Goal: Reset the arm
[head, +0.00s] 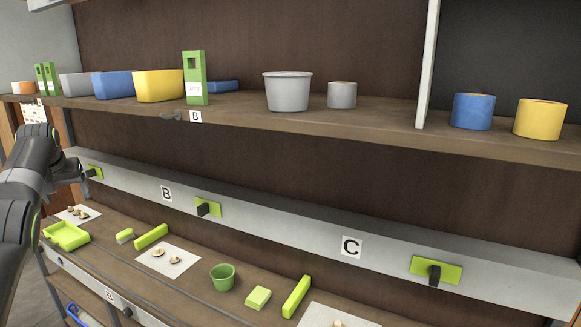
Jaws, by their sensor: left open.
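My left arm comes in at the left edge. Its dark gripper (73,168) is at the left, in front of the grey rail and close beside the leftmost green plate with a black knob (94,173). The gripper is open, and I see nothing held in it. The fingers are small and partly lost against the dark arm, and I cannot tell whether they touch the plate. My right gripper is out of view.
The upper shelf (390,122) holds grey, blue and yellow tubs and green cartons. The grey rail (300,228) crosses below it. The lower bench has white sheets (187,268) with mushrooms, a green tray (66,236), a green pot (222,277) and green blocks.

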